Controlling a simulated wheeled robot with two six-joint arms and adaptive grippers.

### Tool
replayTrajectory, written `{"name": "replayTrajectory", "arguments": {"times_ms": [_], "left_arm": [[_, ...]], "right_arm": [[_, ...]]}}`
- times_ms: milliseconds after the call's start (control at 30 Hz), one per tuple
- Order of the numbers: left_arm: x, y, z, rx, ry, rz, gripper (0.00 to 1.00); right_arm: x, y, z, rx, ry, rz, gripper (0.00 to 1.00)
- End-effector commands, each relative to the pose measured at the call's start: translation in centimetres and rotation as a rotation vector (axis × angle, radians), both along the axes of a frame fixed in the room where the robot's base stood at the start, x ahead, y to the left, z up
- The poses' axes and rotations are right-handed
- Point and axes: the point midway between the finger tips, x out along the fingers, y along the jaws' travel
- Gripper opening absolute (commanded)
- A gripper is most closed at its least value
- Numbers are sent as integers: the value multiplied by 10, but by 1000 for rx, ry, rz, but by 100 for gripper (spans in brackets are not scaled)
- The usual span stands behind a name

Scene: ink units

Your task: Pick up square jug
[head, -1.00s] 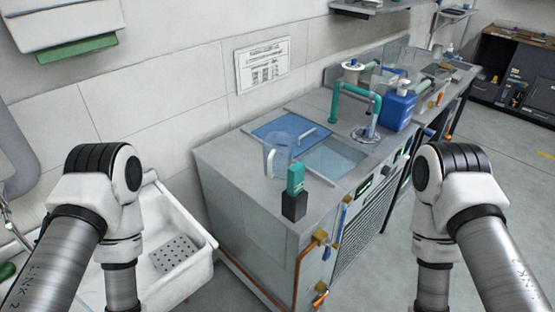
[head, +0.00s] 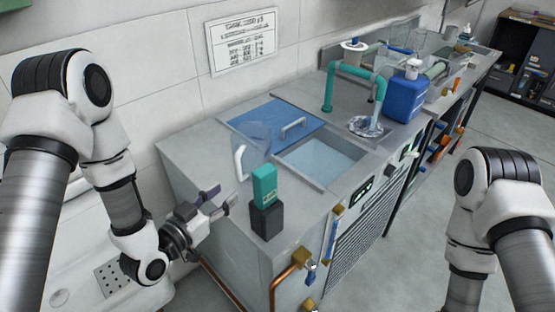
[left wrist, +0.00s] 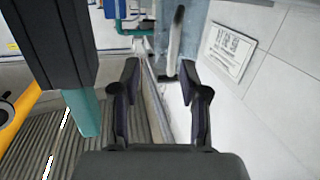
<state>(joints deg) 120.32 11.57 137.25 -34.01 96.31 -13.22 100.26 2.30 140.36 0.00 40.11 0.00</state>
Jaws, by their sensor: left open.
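A clear square jug (head: 257,140) with a white handle stands upright on the steel counter, beside the blue lid. It also shows at the top of the left wrist view (left wrist: 192,28), with its handle towards me. My left gripper (head: 221,198) is open and empty at the counter's near left edge, apart from the jug. In the left wrist view the open fingers (left wrist: 160,68) point towards the jug's handle. My right gripper is out of view.
A green-topped black object (head: 266,218) stands close to the jug on its near side. A blue lid (head: 262,117), an open basin (head: 318,160), a green tap pipe (head: 352,70) and a blue bottle (head: 405,98) are further back. The wall borders the counter's left.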

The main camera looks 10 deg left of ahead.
Motion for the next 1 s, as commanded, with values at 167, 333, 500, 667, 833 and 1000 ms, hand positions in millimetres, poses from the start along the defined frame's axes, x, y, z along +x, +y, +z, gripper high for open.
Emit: {"name": "replayTrajectory", "arguments": {"times_ms": [167,333,500,667,833,1000], "left_arm": [[14,8,10,-13,-84,20,44],[31,1,17,-9,-92,17,44],[53,-5,17,-10,-91,20,44],[81,-14,14,-9,-91,19,44],[90,-17,12,-12,-88,21,44],[89,-17,12,-12,-88,22,27]], "right_arm": [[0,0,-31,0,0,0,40],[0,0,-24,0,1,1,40],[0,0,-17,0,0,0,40],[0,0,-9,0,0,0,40],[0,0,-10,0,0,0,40],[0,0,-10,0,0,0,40]]}}
